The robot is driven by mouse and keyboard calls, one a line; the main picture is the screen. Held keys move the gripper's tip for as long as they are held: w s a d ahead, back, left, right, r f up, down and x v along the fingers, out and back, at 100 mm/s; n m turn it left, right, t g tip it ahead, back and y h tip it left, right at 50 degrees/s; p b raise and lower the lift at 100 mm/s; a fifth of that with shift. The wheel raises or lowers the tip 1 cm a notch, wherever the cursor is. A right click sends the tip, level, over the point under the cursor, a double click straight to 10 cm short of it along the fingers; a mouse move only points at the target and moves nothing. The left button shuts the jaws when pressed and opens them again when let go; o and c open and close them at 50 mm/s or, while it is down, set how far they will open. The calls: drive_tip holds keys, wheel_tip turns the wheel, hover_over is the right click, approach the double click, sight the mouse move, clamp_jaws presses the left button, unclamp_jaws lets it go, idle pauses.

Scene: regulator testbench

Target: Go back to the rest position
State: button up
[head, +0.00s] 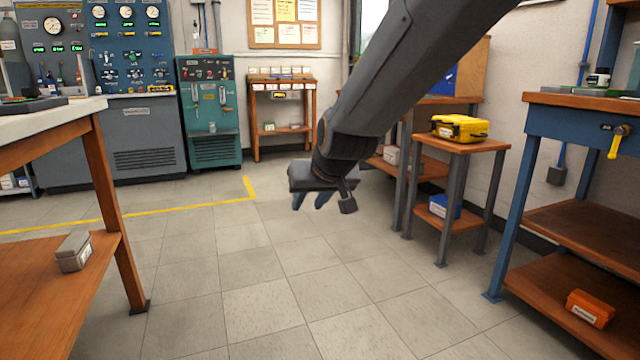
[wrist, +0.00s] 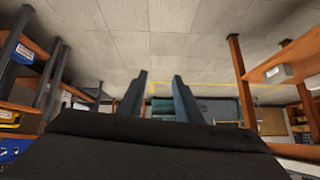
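My gripper (head: 312,202) hangs in the middle of the head view over the open tiled floor, with my arm reaching down from the top right. Its two blue-grey fingers (wrist: 160,92) show in the wrist view, parted with a clear gap and nothing between them. The gripper touches no bench or object. The wrist view is upside down relative to the room.
A white-topped bench (head: 62,118) stands at left, with a grey box (head: 74,252) on its lower shelf. At right are a small table (head: 461,143) with a yellow case (head: 459,128) and a blue workbench (head: 570,125). The floor between is clear.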

drive_tip(key=s+d+f+n+g+h+p, duration=0.1)
drive_tip(key=s+f+n+g, duration=0.2)
drive_tip(key=s, duration=1.6)
drive_tip(key=s+f+n+g, duration=0.1)
drive_tip(key=s+f+g, duration=0.3)
drive_tip(key=s, duration=1.6)
drive_tip(key=d+r+m+p, duration=0.2)
drive_tip(key=d+r+p, duration=0.5)
drive_tip(key=r+p, duration=0.3)
drive_tip(key=d+r+m+h+p, duration=0.1)
drive_tip(key=d+r+m+p, duration=0.1)
drive_tip(key=d+r+p, duration=0.4)
drive_tip(key=w+d+r+m+g+h+p, duration=0.1)
drive_tip(key=d+r+m+p, duration=0.2)
drive_tip(key=d+r+p, duration=0.4)
wheel_tip(320, 180, up, 7)
drive_tip(key=p, duration=1.5)
drive_tip(key=shift+d, duration=0.35)
